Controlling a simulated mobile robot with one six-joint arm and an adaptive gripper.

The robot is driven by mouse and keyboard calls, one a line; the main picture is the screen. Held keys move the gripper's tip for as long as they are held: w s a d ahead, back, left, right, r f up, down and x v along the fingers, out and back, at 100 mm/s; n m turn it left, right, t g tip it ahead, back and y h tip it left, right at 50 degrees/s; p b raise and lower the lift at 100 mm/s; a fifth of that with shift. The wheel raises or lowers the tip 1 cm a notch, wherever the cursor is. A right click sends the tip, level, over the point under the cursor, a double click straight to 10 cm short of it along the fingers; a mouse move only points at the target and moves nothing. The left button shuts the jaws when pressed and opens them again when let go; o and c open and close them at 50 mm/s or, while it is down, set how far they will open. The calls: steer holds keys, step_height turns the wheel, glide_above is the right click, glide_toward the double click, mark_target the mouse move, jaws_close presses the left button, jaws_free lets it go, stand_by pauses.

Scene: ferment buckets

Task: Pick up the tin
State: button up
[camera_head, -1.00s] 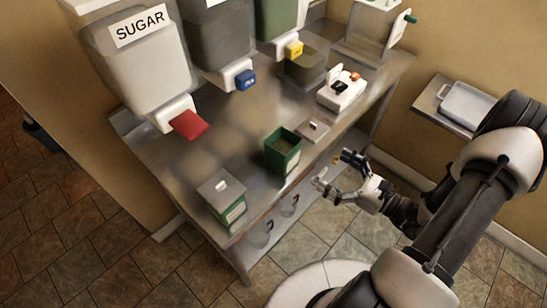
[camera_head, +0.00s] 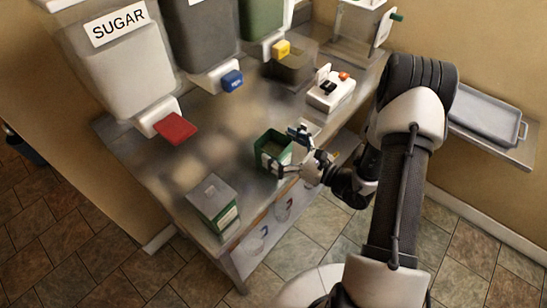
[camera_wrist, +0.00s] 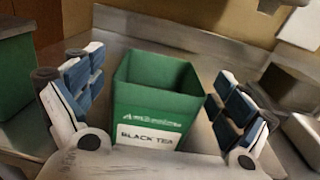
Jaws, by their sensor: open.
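An open green tin (camera_head: 262,149) stands upright on the metal counter near its front edge. In the wrist view this tin (camera_wrist: 152,98) carries a "BLACK TEA" label, and its mouth is uncovered. My gripper (camera_head: 287,149) is open, with one finger on each side of the tin. In the wrist view my gripper (camera_wrist: 160,80) shows gaps between the fingers and the tin walls. A second green tin (camera_head: 224,216) with its grey lid on stands to the left, and part of it shows in the wrist view (camera_wrist: 14,85).
The metal counter (camera_head: 165,172) is clear behind the tins. Above it hang the sugar dispenser (camera_head: 118,75) with a red lever (camera_head: 167,129) and another with a blue lever (camera_head: 232,81). A white device (camera_head: 330,92) stands behind my gripper. A grey tray (camera_head: 484,112) lies at right.

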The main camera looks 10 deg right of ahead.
steer(key=shift+x, duration=1.15)
steer(key=c, duration=1.6)
steer(key=shift+c, duration=0.3)
steer(key=shift+r, duration=0.1)
